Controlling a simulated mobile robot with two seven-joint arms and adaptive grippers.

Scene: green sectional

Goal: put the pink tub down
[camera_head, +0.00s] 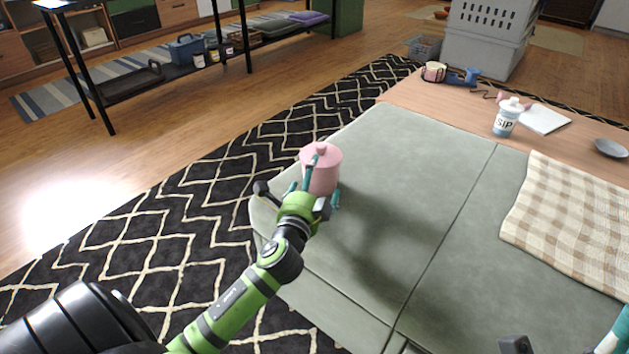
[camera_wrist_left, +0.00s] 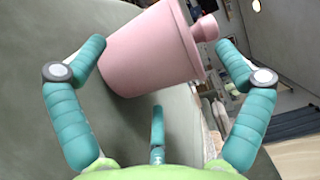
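The pink tub (camera_head: 325,178) with its knobbed lid is at the far left corner of the grey-green sofa seat. My left gripper (camera_head: 314,185) is right at it, and its teal fingers are spread around the tub. In the left wrist view the tub (camera_wrist_left: 150,55) lies between the spread fingers. One fingertip overlaps its base edge and another is by the lid. The third finger is short of it. Whether the fingers touch the tub, and whether its base rests on the seat, is hard to tell. Only a part of my right gripper (camera_head: 612,338) shows at the bottom right corner.
The sofa seat (camera_head: 400,160) is clear right of the tub. A checked blanket (camera_head: 575,215) lies farther right. Behind is a wooden table with a SIP bottle (camera_head: 507,118), a white sheet and a grey dish. A patterned rug (camera_head: 180,220) covers the floor on the left.

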